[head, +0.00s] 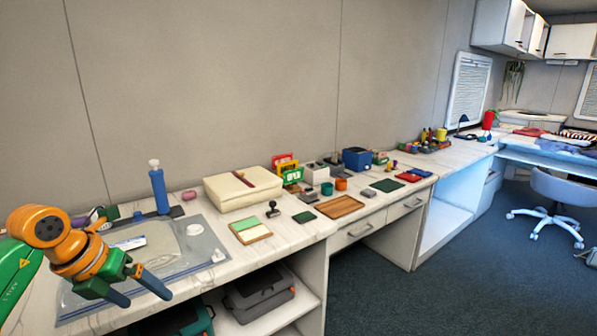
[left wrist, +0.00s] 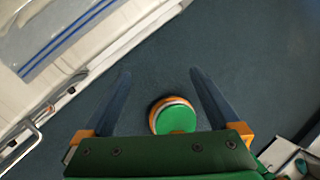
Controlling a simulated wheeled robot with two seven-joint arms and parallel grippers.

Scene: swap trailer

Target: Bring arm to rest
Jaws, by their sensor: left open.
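My left arm comes in from the left in the head view, green and orange. Its gripper (head: 147,297) is in front of the near end of the counter, with its two blue-grey fingers spread apart. In the left wrist view the gripper (left wrist: 160,73) is open, and nothing is between the fingertips but the dark floor (left wrist: 160,45) beyond. In the head view the fingers overlap the front edge of a clear plastic sheet or bag (head: 190,266) on the counter. My right gripper is in neither view.
The counter (head: 290,232) runs along the wall and holds a blue bottle (head: 159,190), a cream box (head: 242,188), a notepad (head: 250,231) and a wooden tray (head: 340,207). Grey cases (head: 258,292) sit on the shelf below.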

